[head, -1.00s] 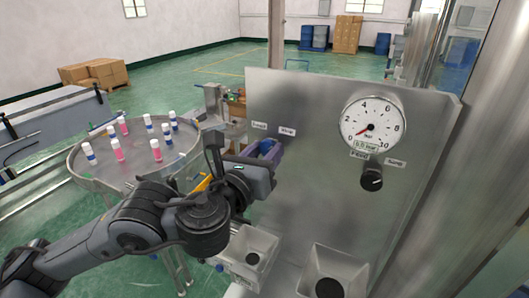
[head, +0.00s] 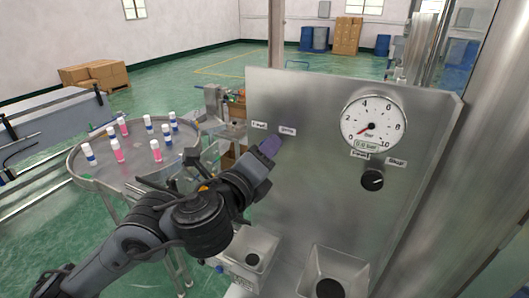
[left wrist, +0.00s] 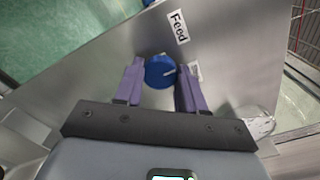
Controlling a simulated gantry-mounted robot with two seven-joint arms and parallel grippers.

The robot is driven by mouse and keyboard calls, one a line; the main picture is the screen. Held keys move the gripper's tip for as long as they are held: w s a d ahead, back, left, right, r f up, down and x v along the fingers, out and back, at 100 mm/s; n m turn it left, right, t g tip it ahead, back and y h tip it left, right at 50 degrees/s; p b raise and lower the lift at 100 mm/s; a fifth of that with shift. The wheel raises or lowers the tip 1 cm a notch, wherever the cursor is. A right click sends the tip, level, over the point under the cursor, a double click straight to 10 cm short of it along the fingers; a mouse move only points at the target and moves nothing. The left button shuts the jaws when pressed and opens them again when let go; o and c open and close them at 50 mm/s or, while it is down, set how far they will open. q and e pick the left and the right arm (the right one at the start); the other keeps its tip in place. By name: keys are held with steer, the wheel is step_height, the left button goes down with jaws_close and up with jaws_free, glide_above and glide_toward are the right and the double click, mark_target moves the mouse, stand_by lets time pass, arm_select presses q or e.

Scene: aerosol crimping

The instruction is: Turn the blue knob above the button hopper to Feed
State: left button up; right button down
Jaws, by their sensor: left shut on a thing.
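The blue knob (left wrist: 158,74) is on the metal panel (left wrist: 110,55), between the purple fingertips of my left gripper (left wrist: 160,85), which is shut on it. Its white pointer line points right, toward a label (left wrist: 197,70) partly hidden by the right finger. The Feed label (left wrist: 178,27) is above the knob in the left wrist view. In the head view, my left gripper (head: 270,147) hides the knob; two labels, left (head: 259,125) and right (head: 287,131), show just above the fingers. My right gripper is not in view.
A pressure gauge (head: 373,123) and a black knob (head: 372,180) are on the panel to the right. Two hoppers, left (head: 232,257) and right (head: 350,262), sit below. A round table (head: 110,178) with several small bottles stands at left.

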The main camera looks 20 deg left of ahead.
arm_select(q)
steer(key=shift+n, duration=4.3)
steer(key=o, duration=1.1)
steer(key=shift+c, duration=0.2)
